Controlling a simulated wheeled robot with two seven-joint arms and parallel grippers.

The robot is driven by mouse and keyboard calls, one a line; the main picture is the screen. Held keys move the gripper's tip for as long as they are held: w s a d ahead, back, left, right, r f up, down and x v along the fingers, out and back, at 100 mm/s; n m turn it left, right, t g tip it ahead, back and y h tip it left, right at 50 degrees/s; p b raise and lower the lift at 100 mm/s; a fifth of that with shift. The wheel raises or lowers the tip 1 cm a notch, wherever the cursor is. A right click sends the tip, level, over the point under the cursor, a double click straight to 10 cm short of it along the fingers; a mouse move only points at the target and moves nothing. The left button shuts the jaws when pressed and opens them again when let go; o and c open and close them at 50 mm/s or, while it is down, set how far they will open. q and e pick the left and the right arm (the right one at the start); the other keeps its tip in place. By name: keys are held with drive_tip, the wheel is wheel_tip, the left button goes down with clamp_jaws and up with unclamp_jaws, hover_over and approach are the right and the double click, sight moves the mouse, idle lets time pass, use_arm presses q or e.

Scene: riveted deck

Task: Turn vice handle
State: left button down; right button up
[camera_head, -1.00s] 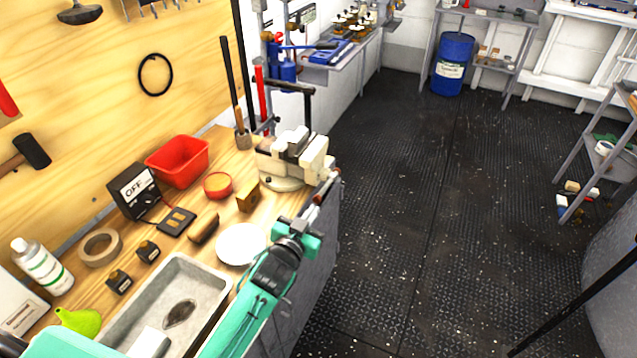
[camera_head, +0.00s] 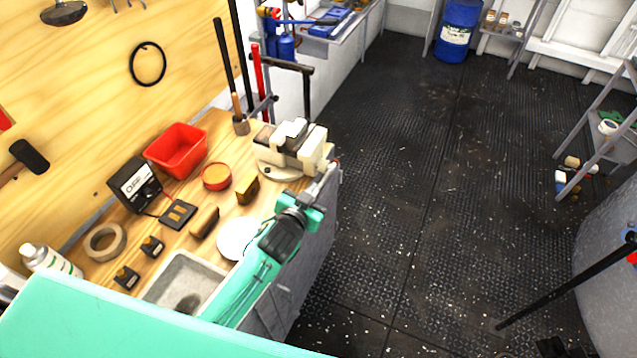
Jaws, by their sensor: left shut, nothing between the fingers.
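A cream-white bench vice (camera_head: 290,152) with dark and white jaws stands on a round base at the right end of the wooden bench. My left arm comes up from the bottom along the bench front. My left gripper (camera_head: 327,178) is shut and empty, with its fingers close to the vice's front right side. The vice handle cannot be made out clearly there; the fingers cover that spot. I cannot tell whether they touch it. My right gripper is out of view.
The bench holds a red bin (camera_head: 177,150), an orange-topped round tin (camera_head: 216,177), a white plate (camera_head: 240,237), a grey tray (camera_head: 184,284) and a tape roll (camera_head: 104,243). A dark bar (camera_head: 280,64) sticks out behind the vice.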

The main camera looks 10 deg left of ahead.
sight(324, 180)
use_arm(q)
drive_tip(key=w+f+p, duration=0.1)
drive_tip(key=w+f, duration=0.1)
drive_tip(key=w, duration=0.1)
drive_tip(key=w+f+p, duration=0.1)
drive_tip(key=w+f, duration=0.2)
drive_tip(key=shift+w+f+p, duration=0.15)
drive_tip(key=shift+f+p, duration=0.15)
drive_tip(key=shift+f, duration=0.05)
drive_tip(key=shift+f, duration=0.15)
idle(0.4)
drive_tip(key=shift+f+b, duration=0.15)
drive_tip(key=shift+b, duration=0.2)
